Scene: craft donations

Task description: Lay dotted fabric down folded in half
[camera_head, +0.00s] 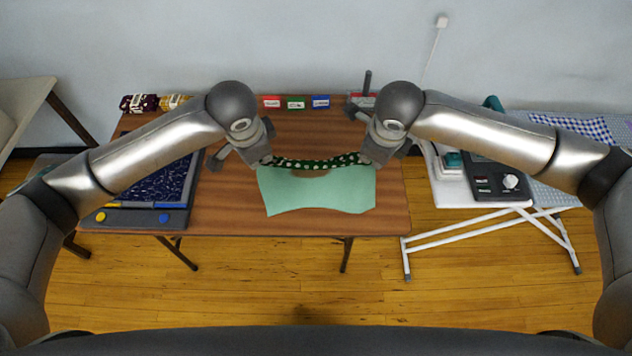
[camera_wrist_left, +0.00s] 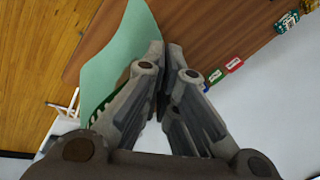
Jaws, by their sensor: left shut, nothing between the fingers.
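The dotted fabric (camera_head: 318,192) is at the middle of the wooden table. Its plain mint side shows in front, and a dark green strip with white dots curves along its far edge, sagging between my two grippers. A patch of brown shows between strip and mint part. My left gripper (camera_head: 264,160) is at the fabric's far left corner. In the left wrist view its fingers (camera_wrist_left: 164,52) are closed together, with the mint fabric (camera_wrist_left: 118,55) right beside them. My right gripper (camera_head: 368,160) is at the far right corner; its fingertips are hidden by its own body.
Small red, green and blue boxes (camera_head: 296,102) stand at the table's back edge. A navy patterned cloth (camera_head: 158,185) lies on a dark board at the left. A white-legged stand (camera_head: 480,216) with a dark device is to the right. The table front (camera_head: 230,215) is bare.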

